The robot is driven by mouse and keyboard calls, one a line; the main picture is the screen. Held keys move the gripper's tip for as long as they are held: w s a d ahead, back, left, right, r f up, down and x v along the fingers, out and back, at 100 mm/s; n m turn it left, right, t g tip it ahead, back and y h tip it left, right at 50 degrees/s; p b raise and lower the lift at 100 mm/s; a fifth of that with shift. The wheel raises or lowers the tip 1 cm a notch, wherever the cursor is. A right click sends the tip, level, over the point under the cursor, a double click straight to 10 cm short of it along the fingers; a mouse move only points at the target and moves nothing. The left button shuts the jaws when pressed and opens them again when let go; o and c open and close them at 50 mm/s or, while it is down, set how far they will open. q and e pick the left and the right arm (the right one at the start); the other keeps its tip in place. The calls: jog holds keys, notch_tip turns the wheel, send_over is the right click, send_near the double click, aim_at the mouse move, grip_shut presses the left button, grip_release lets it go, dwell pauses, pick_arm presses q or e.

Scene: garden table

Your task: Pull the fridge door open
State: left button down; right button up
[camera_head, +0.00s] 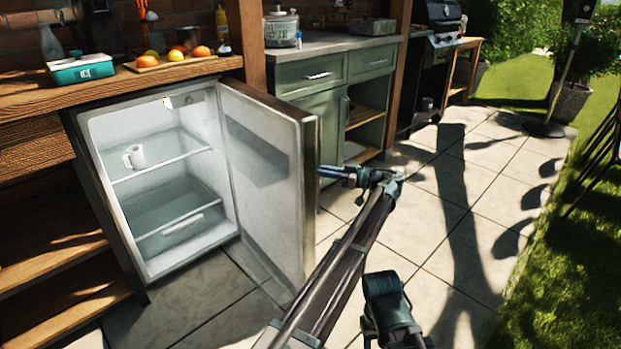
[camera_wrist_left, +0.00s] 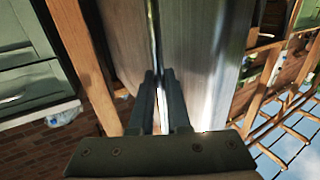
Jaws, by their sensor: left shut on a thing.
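The fridge (camera_head: 90,150) stands under the wooden counter with its door (camera_head: 270,175) swung wide open to the right. Its lit white inside shows glass shelves, with a white mug (camera_head: 135,156) on the upper one. My left gripper (camera_head: 330,172) is at the door's free edge, on the outer side. In the left wrist view, the left gripper's fingers (camera_wrist_left: 159,75) are shut on a thin bright handle bar (camera_wrist_left: 154,30) along the metal door front (camera_wrist_left: 205,70). The handle is hidden in the head view. My right gripper is not in view.
The green cabinet (camera_head: 318,110) with a pot (camera_head: 281,28) on top stands right behind the door. Oranges on a board (camera_head: 170,62) and a teal box (camera_head: 80,69) sit on the counter.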

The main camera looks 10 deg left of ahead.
pick_arm(q)
jog(key=shift+w+d+g, duration=0.2)
jog(key=shift+w+g, duration=0.2)
jog(key=shift+w, duration=0.15)
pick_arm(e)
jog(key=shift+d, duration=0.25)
pick_arm(q)
jog(key=c, duration=0.9)
grip_release()
jog(key=shift+a, duration=0.1)
